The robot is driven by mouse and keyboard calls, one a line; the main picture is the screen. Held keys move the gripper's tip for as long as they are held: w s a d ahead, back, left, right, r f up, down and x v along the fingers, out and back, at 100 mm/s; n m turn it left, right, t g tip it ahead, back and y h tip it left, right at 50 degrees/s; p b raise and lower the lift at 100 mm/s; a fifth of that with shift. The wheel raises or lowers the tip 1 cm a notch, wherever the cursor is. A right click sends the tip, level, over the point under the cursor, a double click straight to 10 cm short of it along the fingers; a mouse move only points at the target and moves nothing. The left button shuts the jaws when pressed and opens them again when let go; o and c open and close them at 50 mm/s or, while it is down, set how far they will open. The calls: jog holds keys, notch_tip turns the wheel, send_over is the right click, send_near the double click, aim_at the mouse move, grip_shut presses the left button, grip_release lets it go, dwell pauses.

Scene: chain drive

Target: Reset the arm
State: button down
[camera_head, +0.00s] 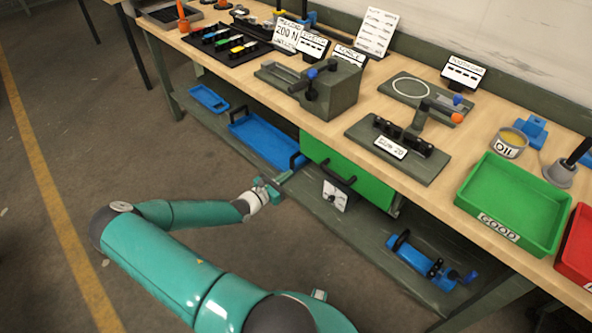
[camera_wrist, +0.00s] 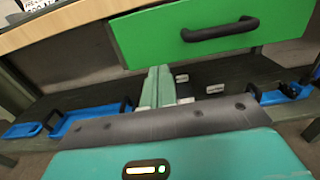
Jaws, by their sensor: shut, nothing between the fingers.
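My teal arm reaches from the bottom of the head view toward the bench. My gripper (camera_head: 287,176) is in front of the workbench, just left of the green drawer (camera_head: 345,172) and below the bench top. In the wrist view my gripper (camera_wrist: 158,72) has its two fingers side by side and closed, with nothing between them. The green drawer (camera_wrist: 215,35) with its black handle is just ahead of and above the fingertips there. I cannot tell whether the fingers touch anything.
Fixtures, a green GOOD bin (camera_head: 512,204) and a red bin (camera_head: 580,250) stand on the bench top. The floor left is clear.

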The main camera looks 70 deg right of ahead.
jog(key=shift+w+a, duration=0.2)
jog(key=shift+a, duration=0.2)
jog(key=w+a+r+m+t+y, duration=0.2)
jog(key=w+a+r+m+y, duration=0.3)
jog(key=a, duration=0.4)
jog(key=w+a+r+m+t+y, duration=0.1)
jog(key=w+a+r+m+y, duration=0.15)
jog(key=w+a+r, duration=0.55)
jog(key=w+a+r+m+t+y, duration=0.25)
jog(key=a+r+m, duration=0.25)
jog(key=a, duration=0.6)
jog(key=s+a+r+t+y, duration=0.3)
jog(key=a+r+t, duration=0.1)
jog(key=a+r, duration=0.6)
jog(key=s+a+r+t+y, duration=0.3)
jog(key=a+r, duration=0.7)
jog(key=a, duration=0.4)
jog(key=shift+s+a+t, duration=0.25)
jog(key=shift+s+t, duration=0.4)
jog(key=shift+a, duration=0.15)
